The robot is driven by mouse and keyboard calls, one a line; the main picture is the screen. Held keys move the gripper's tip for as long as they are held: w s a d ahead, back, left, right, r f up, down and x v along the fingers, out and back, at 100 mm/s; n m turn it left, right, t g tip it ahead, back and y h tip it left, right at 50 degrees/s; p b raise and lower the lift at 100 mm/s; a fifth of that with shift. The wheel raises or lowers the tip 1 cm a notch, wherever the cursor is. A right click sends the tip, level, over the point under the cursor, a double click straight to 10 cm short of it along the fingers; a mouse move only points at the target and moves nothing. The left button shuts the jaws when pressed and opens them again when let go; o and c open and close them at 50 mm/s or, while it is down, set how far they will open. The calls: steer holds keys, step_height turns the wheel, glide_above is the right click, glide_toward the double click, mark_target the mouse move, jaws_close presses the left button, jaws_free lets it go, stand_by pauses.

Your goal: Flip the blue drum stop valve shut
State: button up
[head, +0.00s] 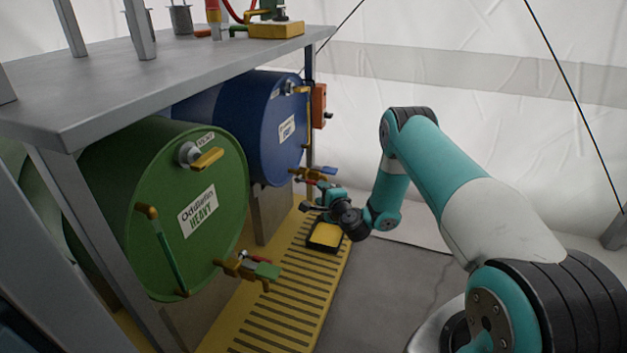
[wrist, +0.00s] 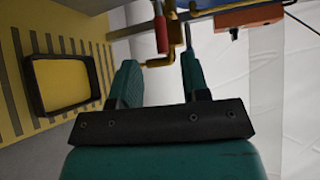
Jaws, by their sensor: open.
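The blue drum (head: 278,130) lies on its side under the grey bench. Its stop valve (head: 307,174) is a yellow fitting low on the front face, with a small blue part at its outer end. My gripper (head: 315,198) is just below and in front of this valve, apparently close to it. In the wrist view my gripper (wrist: 159,62) is open, with two teal fingers apart. A yellow bent pipe piece and a red grip (wrist: 161,34) show at and beyond the gap between the fingertips. I cannot tell whether anything touches, or the handle's exact position.
A green drum (head: 160,210) with its own green-handled valve (head: 264,270) stands nearer on the left. A black-rimmed yellow tray (head: 325,236) lies on the slatted yellow platform (head: 275,325) below my gripper. An orange box (head: 319,105) is right of the blue drum. The floor to the right is clear.

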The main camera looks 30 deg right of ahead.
mark_target(309, 182)
steer(key=shift+w+d+f+b, duration=0.15)
steer(key=shift+w+b, duration=0.15)
steer(key=shift+w, duration=0.85)
steer(key=shift+w+d+f+b, duration=0.15)
steer(key=shift+w+b, duration=0.2)
steer(key=shift+w, duration=0.75)
steer(key=shift+w+d+f+b, duration=0.15)
steer(key=shift+w+b, duration=0.15)
steer(key=shift+w, duration=0.85)
jaws_close()
